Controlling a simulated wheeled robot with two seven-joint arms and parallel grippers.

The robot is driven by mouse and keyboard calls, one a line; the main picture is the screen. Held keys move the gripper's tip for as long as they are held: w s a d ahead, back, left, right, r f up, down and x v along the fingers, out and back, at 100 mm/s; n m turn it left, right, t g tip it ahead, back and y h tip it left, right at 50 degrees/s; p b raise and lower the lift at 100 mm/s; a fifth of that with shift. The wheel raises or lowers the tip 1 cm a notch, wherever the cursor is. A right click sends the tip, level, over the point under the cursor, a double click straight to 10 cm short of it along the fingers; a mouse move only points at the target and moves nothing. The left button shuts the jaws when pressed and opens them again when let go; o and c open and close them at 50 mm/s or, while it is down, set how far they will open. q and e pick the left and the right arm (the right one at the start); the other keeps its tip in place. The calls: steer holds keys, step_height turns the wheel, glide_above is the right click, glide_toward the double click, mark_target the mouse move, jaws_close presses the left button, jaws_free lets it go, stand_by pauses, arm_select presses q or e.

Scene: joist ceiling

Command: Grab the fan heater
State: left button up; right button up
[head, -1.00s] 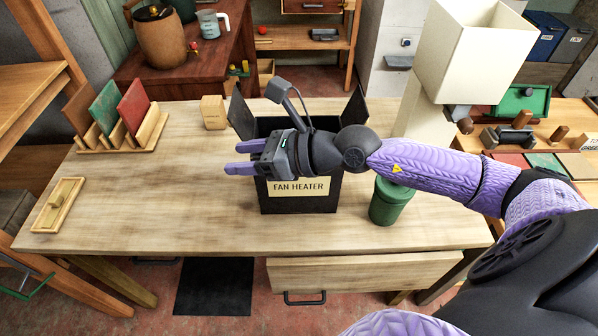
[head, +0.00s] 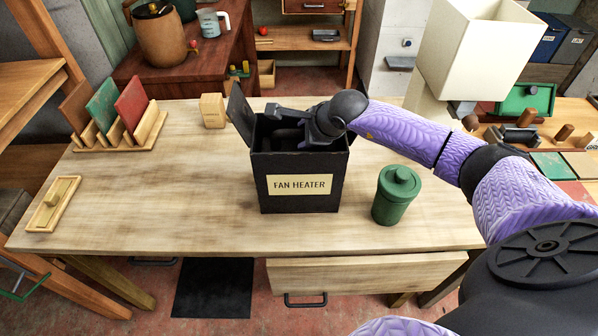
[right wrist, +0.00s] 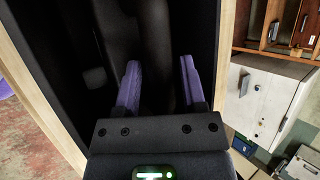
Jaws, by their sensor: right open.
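A black open-topped box (head: 300,196) labelled FAN HEATER stands on the wooden table, its left flap raised. My right gripper (head: 318,128) reaches down into its opening; its fingertips are hidden by the box in the head view. In the right wrist view the purple fingers (right wrist: 160,63) are open and point into the dark interior. A dark rounded shape (right wrist: 154,35), probably the fan heater, lies beyond and between them. It is too dark to tell its outline or whether the fingers touch it. My left gripper is not in view.
A green lidded canister (head: 395,196) stands just right of the box. A small wooden block (head: 212,111), a rack of coloured panels (head: 121,117) and a wooden tray (head: 53,204) are on the left. The table (head: 170,190) between is clear. A pale lamp shade (head: 480,50) stands at right.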

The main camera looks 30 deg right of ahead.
jaws_close()
steer(key=shift+r, duration=0.1)
stand_by(1.2)
